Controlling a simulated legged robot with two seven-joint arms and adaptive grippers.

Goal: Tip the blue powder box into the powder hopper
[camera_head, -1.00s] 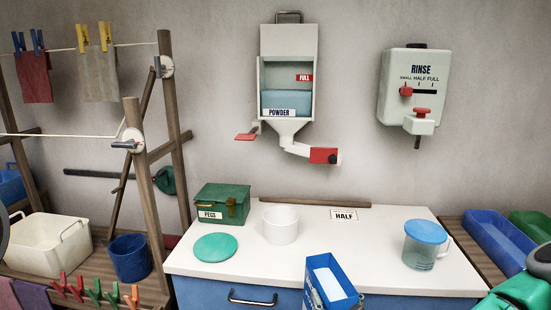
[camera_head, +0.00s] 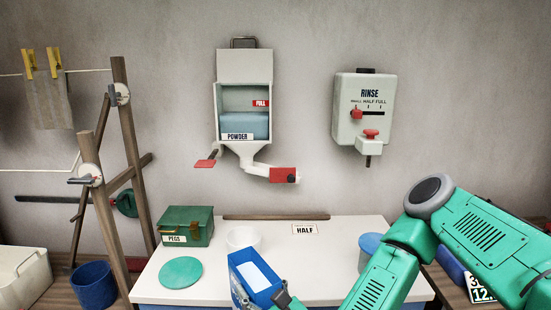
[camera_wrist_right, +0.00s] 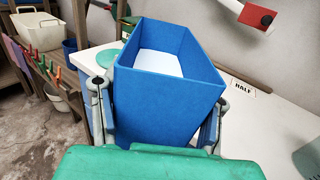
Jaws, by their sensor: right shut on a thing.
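The blue powder box (camera_head: 255,277) is upright with an open top and pale contents, above the front of the white counter. My right gripper (camera_wrist_right: 157,110) is shut on it, with a finger on each side in the right wrist view. In the head view that gripper (camera_head: 270,298) shows partly at the bottom edge. The powder hopper (camera_head: 245,105) hangs on the wall, above and behind the box. Its lid stands raised, and blue powder shows behind its window, below the red FULL mark. My left gripper is not in view.
A white tub (camera_head: 242,238) stands just behind the box. A green PEGS box (camera_head: 187,226) and a round green lid (camera_head: 181,272) lie to the left. The hopper's red-ended spout (camera_head: 284,175) juts out below it. A RINSE dispenser (camera_head: 362,110) hangs at right.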

